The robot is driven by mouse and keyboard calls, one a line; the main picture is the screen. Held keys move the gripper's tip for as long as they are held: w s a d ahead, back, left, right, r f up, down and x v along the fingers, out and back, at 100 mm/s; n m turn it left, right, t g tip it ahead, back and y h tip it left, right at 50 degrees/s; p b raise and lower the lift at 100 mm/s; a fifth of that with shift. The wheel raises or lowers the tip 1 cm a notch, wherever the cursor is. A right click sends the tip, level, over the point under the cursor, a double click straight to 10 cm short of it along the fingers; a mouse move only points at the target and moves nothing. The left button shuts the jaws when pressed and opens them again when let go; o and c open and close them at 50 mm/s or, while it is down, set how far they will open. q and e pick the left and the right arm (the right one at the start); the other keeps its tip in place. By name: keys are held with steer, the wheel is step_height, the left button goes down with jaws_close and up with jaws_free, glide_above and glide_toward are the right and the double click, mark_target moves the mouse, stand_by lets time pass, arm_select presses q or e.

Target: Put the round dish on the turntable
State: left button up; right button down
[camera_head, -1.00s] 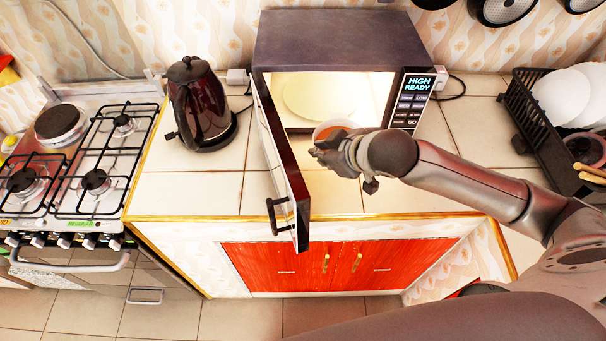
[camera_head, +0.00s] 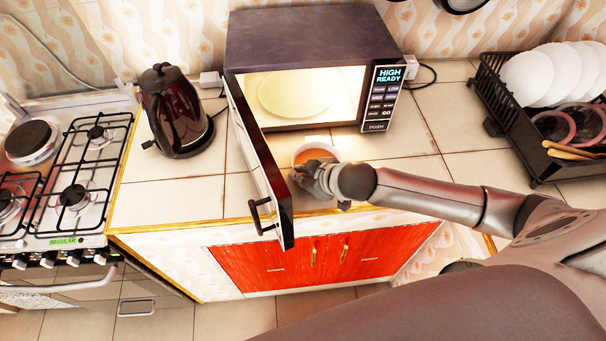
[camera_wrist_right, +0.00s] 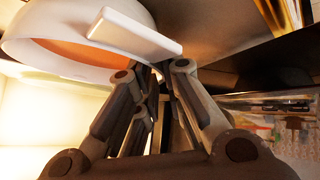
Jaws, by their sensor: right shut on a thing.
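The round dish (camera_head: 315,154) is white with an orange-red inside. It is in front of the open microwave, below the opening in the head view. My right gripper (camera_head: 310,176) is shut on its near side. In the right wrist view, the dish (camera_wrist_right: 80,62) fills the upper left, and its flat white handle (camera_wrist_right: 135,35) is at the tips of my right gripper (camera_wrist_right: 155,72). The turntable (camera_head: 296,95) is a pale round plate inside the lit microwave, with nothing seen on it. My left gripper is out of view.
The microwave (camera_head: 310,38) has its dark door (camera_head: 262,165) swung open, left of the dish. A dark kettle (camera_head: 175,115) and a stove (camera_head: 70,185) are further left. A black dish rack (camera_head: 500,110) with plates stands right. Tiled counter is free between microwave and rack.

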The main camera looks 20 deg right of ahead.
steer(key=shift+f, duration=0.1)
steer(key=c, duration=1.5)
jaws_free()
steer(key=shift+c, duration=0.2)
